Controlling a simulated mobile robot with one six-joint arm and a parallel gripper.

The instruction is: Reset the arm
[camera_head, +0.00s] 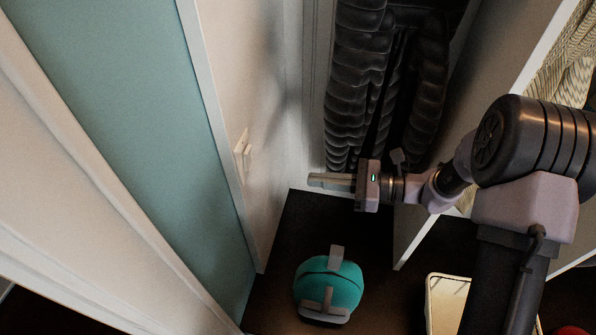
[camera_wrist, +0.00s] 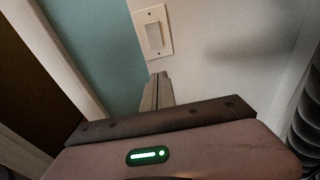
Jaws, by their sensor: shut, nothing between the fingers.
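My gripper (camera_head: 318,181) reaches out to the left from my arm, in front of the dark puffer jackets in the head view. Its fingers are together and empty. In the wrist view my gripper (camera_wrist: 159,78) points toward the wall, just below a light switch (camera_wrist: 152,34) in the picture. The same switch (camera_head: 242,155) shows on the white wall left of my gripper in the head view. I cannot tell exactly how far the fingertips are from the wall, but the head view shows a gap.
Dark puffer jackets (camera_head: 358,75) hang behind my gripper. A teal rounded object with grey parts (camera_head: 345,287) stands on the dark floor below it. A white panel edge (camera_head: 418,235) is close to my arm. A pale-rimmed bin (camera_head: 432,300) stands at lower right.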

